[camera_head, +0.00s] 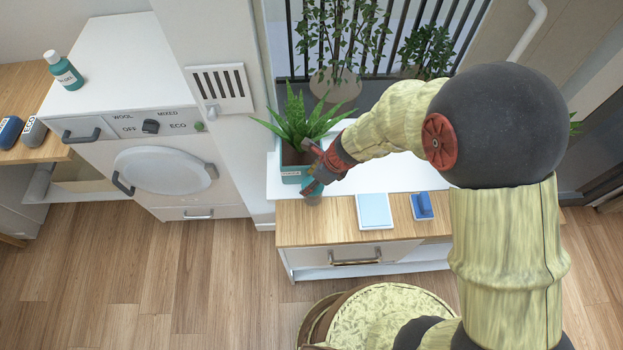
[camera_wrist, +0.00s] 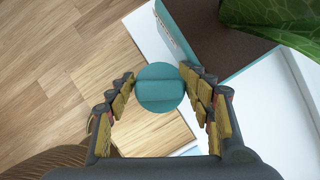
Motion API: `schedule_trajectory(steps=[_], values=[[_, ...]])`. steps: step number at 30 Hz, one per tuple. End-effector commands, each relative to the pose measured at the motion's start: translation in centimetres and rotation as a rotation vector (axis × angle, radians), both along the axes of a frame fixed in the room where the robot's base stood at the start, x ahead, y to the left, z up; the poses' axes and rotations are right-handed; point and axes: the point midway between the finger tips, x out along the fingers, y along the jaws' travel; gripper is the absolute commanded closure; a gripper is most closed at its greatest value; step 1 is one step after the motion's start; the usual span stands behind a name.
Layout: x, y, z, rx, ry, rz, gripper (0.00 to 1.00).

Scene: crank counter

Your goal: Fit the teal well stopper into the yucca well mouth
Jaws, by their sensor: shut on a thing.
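The teal well stopper (camera_wrist: 160,88) is round with a raised bar across its top. My gripper (camera_wrist: 157,76) is shut on it, one finger at each side. In the head view the stopper (camera_head: 312,188) is at my gripper (camera_head: 318,176), by the front right corner of the yucca's teal planter (camera_head: 290,174). The planter (camera_wrist: 178,32) has lettering on its side and dark soil inside, and lies just beyond the stopper in the wrist view. The yucca (camera_head: 297,120) has green pointed leaves. I cannot make out the well mouth; the stopper or gripper may hide it.
The planter stands at the left end of a white and wood counter (camera_head: 300,225). A light blue tray (camera_head: 374,211) and a blue block-like object (camera_head: 421,206) lie to its right. A washer (camera_head: 165,170) with a teal bottle (camera_head: 63,70) on top stands at left.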

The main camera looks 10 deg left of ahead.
Motion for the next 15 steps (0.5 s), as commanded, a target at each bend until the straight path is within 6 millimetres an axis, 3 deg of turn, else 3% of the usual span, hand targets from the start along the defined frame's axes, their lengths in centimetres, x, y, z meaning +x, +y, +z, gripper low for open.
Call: schedule_trajectory(steps=[7,8,15], values=[[0.03,0.00,-0.17,0.000,-0.001,0.000,0.65],[0.03,0.01,-0.17,0.000,-0.001,0.000,0.47],[0.06,0.01,-0.14,0.000,-0.001,0.000,0.33]])
